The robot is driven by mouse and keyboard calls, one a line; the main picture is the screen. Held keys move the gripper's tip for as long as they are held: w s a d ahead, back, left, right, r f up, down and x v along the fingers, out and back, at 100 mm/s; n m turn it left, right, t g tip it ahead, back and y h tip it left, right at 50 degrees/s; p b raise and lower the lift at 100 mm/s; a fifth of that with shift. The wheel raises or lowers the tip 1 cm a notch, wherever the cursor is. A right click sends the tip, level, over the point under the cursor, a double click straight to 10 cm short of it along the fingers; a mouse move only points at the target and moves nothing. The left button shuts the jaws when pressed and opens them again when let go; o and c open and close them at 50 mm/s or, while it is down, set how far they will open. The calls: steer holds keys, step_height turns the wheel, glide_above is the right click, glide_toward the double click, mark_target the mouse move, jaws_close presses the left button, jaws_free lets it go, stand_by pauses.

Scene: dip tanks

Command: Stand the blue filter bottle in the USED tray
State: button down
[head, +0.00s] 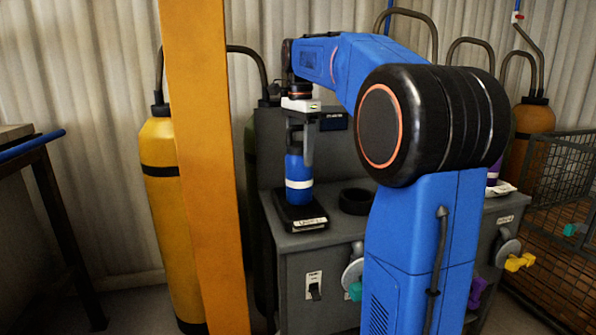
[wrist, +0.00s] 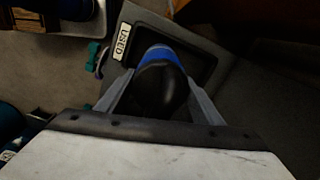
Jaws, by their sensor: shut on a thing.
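The blue filter bottle (head: 299,172) has a white band and a dark top. My gripper (head: 300,147) is shut on its upper part from above and holds it upright. The black USED tray (head: 314,222) is on the left end of the grey bench, directly under the bottle. In the wrist view the USED label (wrist: 123,42) is on the tray's left rim, and the bottle (wrist: 160,85) sits between the fingers over the tray's inside. I cannot tell whether the bottle's base touches the tray floor. The dark top hides much of the bottle.
A black ring (head: 356,201) lies on the bench right of the tray. A purple bottle (head: 493,172) stands farther right, partly behind my arm. An orange post (head: 205,160) rises left of the bench, before a yellow cylinder (head: 160,190). A wire cage (head: 560,175) is at the right.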

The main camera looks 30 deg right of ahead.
mark_target(300, 166)
steer(key=shift+f, duration=2.3)
steer(key=c, duration=0.5)
jaws_free()
steer(key=shift+c, duration=0.2)
step_height(300, 166, up, 12)
steer(key=shift+r, duration=0.1)
steer(key=shift+s, duration=0.1)
